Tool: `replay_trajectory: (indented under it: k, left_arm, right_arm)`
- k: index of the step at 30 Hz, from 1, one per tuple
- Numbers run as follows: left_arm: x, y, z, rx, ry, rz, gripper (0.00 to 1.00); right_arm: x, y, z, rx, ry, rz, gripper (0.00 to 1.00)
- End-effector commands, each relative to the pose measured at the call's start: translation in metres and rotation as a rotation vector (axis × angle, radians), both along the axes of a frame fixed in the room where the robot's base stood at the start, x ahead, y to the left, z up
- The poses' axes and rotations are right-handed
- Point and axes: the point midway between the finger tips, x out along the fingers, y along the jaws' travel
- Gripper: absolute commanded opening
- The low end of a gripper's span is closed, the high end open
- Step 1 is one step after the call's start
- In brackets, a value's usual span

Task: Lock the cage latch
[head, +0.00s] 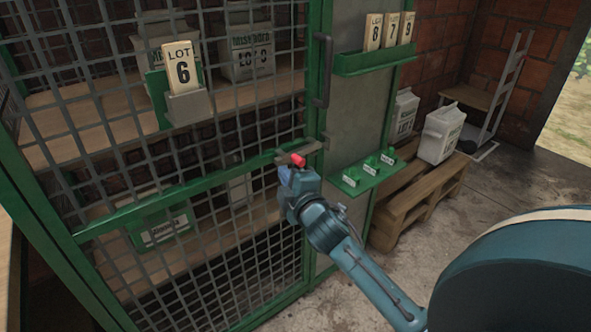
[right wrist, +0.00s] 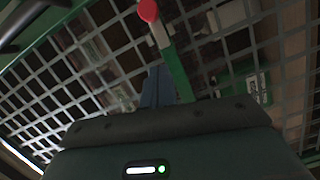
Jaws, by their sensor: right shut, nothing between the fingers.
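The cage latch (head: 312,147) is a grey metal bar at the right edge of the green-framed mesh door (head: 170,205), in the middle of the head view. Its red knob (head: 298,160) shows just above my right gripper (head: 288,174). In the right wrist view the red knob (right wrist: 148,10) is at the top edge, beyond the fingers of my right gripper (right wrist: 158,84). The fingers are shut and empty, close to the knob; I cannot tell whether they touch it. My right gripper hides part of the latch area in the head view. My left gripper is not in view.
A dark vertical handle (head: 323,70) is above the latch. A green shelf with small tags (head: 368,170) and a rack of lot cards (head: 375,60) are on the panel to the right. A wooden pallet (head: 415,205) with sacks stands beyond. The floor in front is clear.

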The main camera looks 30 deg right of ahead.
Motion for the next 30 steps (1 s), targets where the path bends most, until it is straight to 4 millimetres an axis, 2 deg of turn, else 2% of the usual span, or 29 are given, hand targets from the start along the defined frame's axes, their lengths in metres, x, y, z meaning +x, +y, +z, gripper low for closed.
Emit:
replay_trajectory:
  k: [3, 4, 9, 12, 24, 26, 30]
  left_arm:
    - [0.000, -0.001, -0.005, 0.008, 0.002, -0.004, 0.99]
    - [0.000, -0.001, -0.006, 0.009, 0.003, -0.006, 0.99]
    - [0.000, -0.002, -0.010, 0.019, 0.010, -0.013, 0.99]
    - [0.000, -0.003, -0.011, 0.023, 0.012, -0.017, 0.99]
    - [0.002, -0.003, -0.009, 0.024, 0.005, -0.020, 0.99]
    - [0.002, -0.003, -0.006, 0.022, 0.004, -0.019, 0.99]
    - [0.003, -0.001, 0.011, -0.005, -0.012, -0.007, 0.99]
  right_arm:
    - [0.025, -0.004, -0.001, -0.001, -0.003, -0.001, 0.00]
    - [0.027, -0.009, -0.003, -0.002, 0.000, -0.002, 0.00]
    - [0.026, -0.032, -0.009, -0.003, 0.002, -0.001, 0.00]
    - [0.026, -0.039, -0.010, 0.000, 0.001, 0.001, 0.00]
    - [0.026, -0.043, -0.010, 0.001, 0.001, 0.001, 0.00]
    - [0.027, -0.047, -0.009, -0.001, 0.001, -0.001, 0.00]
    - [0.029, -0.072, -0.006, -0.004, 0.002, -0.002, 0.00]
